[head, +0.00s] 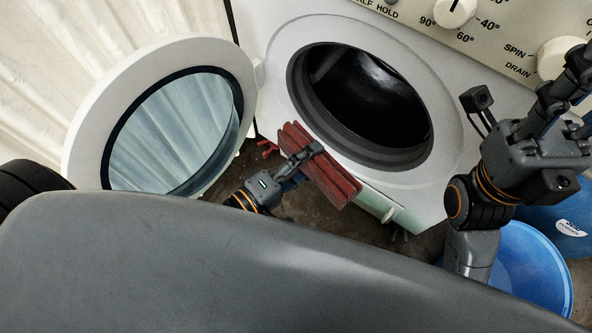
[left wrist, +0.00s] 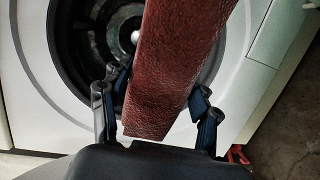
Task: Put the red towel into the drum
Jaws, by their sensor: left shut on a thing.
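The red towel (head: 335,183) is a folded, ribbed strip in the head view, in front of and below the drum opening. My left gripper (head: 303,158) is shut on it near its middle. In the left wrist view the towel (left wrist: 175,65) stretches up between the fingers (left wrist: 158,108) across the drum opening. The drum (head: 365,95) of the white washer is dark inside and looks empty where I can see. Its round door (head: 85,140) stands wide open to the left. My right gripper (head: 568,75) is raised at the right, away from the towel; its fingertips are not clear.
A blue tub (head: 530,265) stands on the floor at the lower right, with another blue container (head: 555,220) behind it. The washer's control panel (head: 490,22) is above the opening. A small red object (head: 268,148) lies near the washer's lower left. A pale curtain hangs at the left.

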